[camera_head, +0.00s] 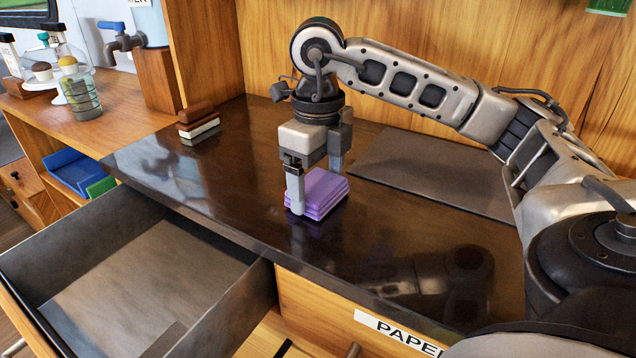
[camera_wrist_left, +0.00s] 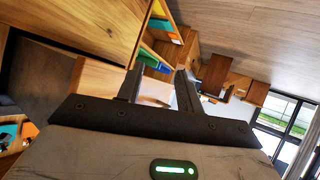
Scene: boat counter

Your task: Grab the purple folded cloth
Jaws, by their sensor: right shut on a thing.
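The purple folded cloth (camera_head: 322,192) lies on the dark, glossy counter (camera_head: 250,210) near its middle, stacked in several layers. My right gripper (camera_head: 316,190) points down over the cloth and is shut on it, with one finger in front of its left side. The other finger is partly hidden behind the cloth. The cloth looks to be at counter level; I cannot tell whether it is lifted. My left gripper (camera_wrist_left: 158,88) shows only in the left wrist view, its two fingers apart with nothing between them.
An open, empty grey drawer (camera_head: 130,270) stands out at the front left. A brush (camera_head: 197,122) lies at the back left of the counter. A dark flat mat (camera_head: 435,172) lies right of the cloth. A jar (camera_head: 82,95) and a tap (camera_head: 120,40) are on the left shelf.

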